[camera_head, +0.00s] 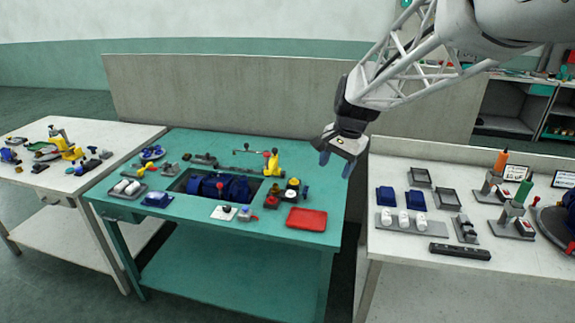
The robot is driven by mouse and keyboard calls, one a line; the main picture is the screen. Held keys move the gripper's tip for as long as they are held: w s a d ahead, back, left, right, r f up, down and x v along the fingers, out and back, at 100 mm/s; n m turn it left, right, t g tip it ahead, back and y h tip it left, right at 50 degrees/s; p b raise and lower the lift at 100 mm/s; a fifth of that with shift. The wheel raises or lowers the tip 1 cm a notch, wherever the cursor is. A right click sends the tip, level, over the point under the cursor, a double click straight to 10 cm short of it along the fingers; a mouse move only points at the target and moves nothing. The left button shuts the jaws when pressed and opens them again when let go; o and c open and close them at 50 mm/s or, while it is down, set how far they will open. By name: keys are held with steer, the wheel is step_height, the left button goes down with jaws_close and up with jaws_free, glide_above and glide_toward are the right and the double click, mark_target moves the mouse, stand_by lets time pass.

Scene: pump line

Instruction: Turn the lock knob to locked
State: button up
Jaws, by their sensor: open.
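My gripper (336,163) hangs high at the right end of the teal table (180,262), over the gap toward the white bench. Its blue fingertips are apart and nothing shows between them. A small white plate with a dark knob (226,209) sits near the table's front edge, left of and below my gripper. It may be the lock knob, but it is too small to be sure or to read its position. My gripper is well away from it and touches nothing.
A red tray (306,219) lies at the table's front right. Several small fittings, a yellow device (272,164) and a recess with blue parts (218,187) surround the knob. A concrete-like panel (225,95) stands behind. The white bench (395,262) at right holds trays and tools.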

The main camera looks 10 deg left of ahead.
steer(key=w+a+f+m+g, duration=0.1)
steer(key=w+a+f, duration=0.4)
steer(key=a, duration=0.4)
steer(key=w+a+f+m+g, duration=0.1)
steer(key=w+a+f, duration=0.35)
steer(key=a, duration=0.35)
steer(key=m+g+y, duration=0.1)
steer(key=m, duration=0.1)
glide_toward(227, 207)
steer(key=shift+s+a+f, duration=0.1)
steer(key=shift+a+f, duration=0.2)
steer(key=shift+f, duration=0.35)
steer(key=shift+f, duration=0.15)
steer(key=shift+x, duration=3.8)
steer(key=shift+s, duration=0.1)
steer(key=c, duration=0.9)
